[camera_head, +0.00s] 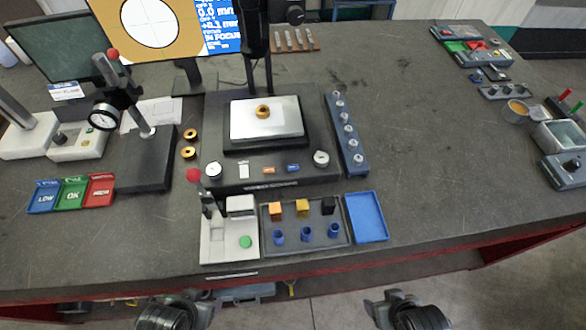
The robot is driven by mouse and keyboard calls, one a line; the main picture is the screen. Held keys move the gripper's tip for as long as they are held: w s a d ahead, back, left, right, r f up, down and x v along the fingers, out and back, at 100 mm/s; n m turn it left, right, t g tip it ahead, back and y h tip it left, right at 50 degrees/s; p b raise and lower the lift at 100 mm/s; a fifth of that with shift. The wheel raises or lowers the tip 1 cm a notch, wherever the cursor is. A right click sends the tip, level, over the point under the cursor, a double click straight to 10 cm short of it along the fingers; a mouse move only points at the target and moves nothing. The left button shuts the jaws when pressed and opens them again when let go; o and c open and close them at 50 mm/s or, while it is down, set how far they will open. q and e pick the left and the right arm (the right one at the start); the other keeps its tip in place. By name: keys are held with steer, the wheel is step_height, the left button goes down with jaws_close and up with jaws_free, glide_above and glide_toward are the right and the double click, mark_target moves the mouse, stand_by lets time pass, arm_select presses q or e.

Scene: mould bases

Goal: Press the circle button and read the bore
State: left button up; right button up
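A brass ring with a bore (263,112) lies on the white stage plate (285,128) of a dark measuring instrument. The screen (150,22) at the top shows a white circle on orange, with a blue readout beside it that includes "0.0 mm" and "FOCUS".
Round knobs flank the controls. Two brass rings (189,152) lie left of the instrument. A fixture with a green button (245,242), a parts tray (306,242) and a blue tray (367,217) stand in front. LOW, OK and red bins and a dial gauge (103,117) are left. The table's right middle is clear.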

stand_by(0.4)
arm_select(q)
jaws_close()
stand_by(1.5)
